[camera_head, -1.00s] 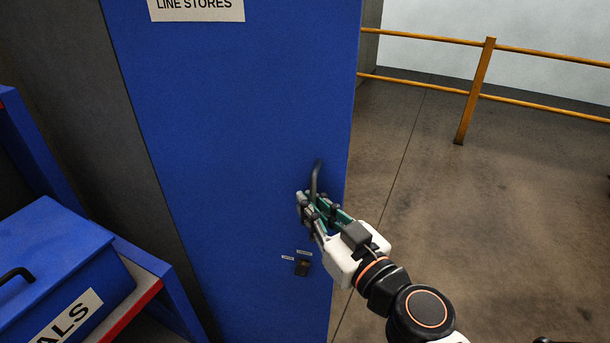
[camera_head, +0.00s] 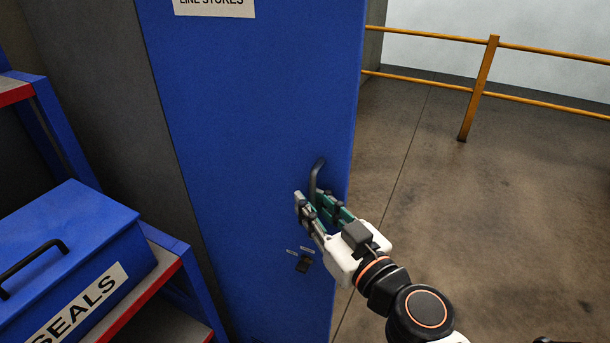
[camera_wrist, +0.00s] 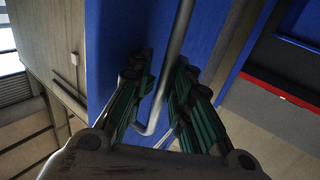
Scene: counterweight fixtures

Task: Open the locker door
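The blue locker door (camera_head: 255,130) fills the middle of the head view, with a "LINE STORES" label at its top. Its dark bent bar handle (camera_head: 317,178) sits near the right edge. My gripper (camera_head: 318,203) is at the handle's lower part. In the wrist view the grey handle bar (camera_wrist: 177,50) runs down between the two green-padded fingers (camera_wrist: 163,90), and its bent lower end shows between them. The fingers stand apart with a gap beside the bar; firm contact is not visible. A small dark lock (camera_head: 304,263) lies below the handle.
At left, a blue "SEALS" box (camera_head: 65,250) stands on a blue shelf unit with a red edge (camera_head: 150,290). A yellow railing (camera_head: 478,90) stands behind at right. The floor (camera_head: 470,230) right of the door is clear.

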